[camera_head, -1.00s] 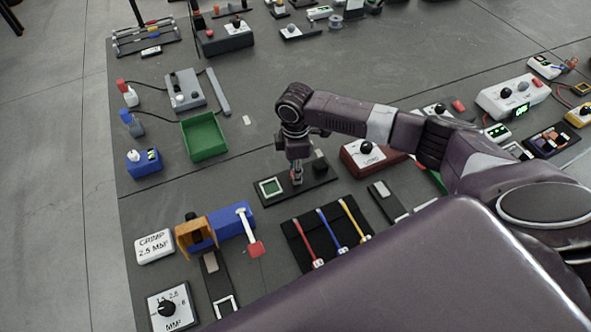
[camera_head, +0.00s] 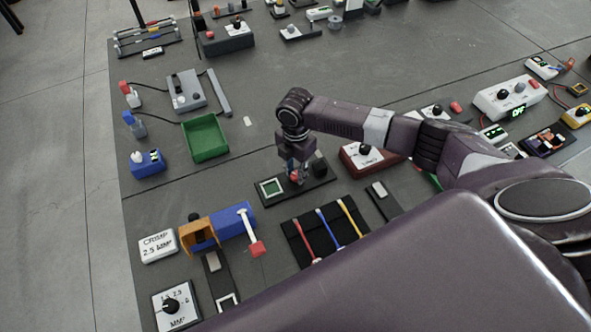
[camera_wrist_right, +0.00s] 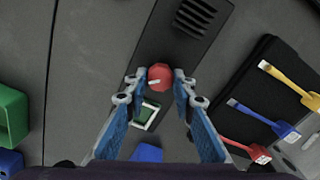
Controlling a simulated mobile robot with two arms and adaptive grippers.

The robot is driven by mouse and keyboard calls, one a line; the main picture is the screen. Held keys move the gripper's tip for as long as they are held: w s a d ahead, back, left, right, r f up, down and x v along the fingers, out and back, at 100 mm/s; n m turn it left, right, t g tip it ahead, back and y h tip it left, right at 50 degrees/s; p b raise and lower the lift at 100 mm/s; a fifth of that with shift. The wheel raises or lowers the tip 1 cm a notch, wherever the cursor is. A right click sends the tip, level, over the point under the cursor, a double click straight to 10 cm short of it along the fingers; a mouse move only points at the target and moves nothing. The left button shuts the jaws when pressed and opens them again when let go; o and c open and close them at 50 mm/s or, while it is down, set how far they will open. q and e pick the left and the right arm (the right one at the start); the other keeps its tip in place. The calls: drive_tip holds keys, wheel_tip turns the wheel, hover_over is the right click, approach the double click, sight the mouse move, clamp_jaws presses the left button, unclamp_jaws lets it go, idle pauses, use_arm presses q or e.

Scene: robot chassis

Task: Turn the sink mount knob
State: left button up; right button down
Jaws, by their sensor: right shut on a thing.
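The red sink mount knob (camera_wrist_right: 160,76) sits on a dark mount board (camera_head: 324,185). In the head view a bit of the red knob (camera_head: 295,178) shows under my right gripper. My right gripper (camera_wrist_right: 161,78) is shut on the knob, one blue-backed finger on each side in the wrist view; in the head view the gripper (camera_head: 296,174) points down at the board. The knob carries a short pale mark. A white-framed green square (camera_head: 271,188) lies on the board left of the knob, and a black finned block (camera_wrist_right: 195,17) is at its other end. My left gripper is not in view.
A red-brown box with a knob (camera_head: 366,155) stands right of the board. A black mat with coloured tools (camera_head: 326,230) lies in front. A green tray (camera_head: 205,138) and an orange and blue crimp device (camera_head: 199,236) are to the left. Bare table lies behind.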

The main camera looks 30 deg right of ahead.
sight(296, 175)
drive_tip(key=n, duration=0.5)
drive_tip(key=shift+n, duration=0.3)
drive_tip(key=n, duration=0.5)
drive_tip(key=shift+n, duration=0.4)
drive_tip(key=shift+r+n, duration=0.1)
drive_tip(key=shift+n, duration=0.2)
drive_tip(key=c, duration=1.6)
unclamp_jaws()
wheel_tip(296, 175, up, 12)
drive_tip(key=shift+f, duration=0.1)
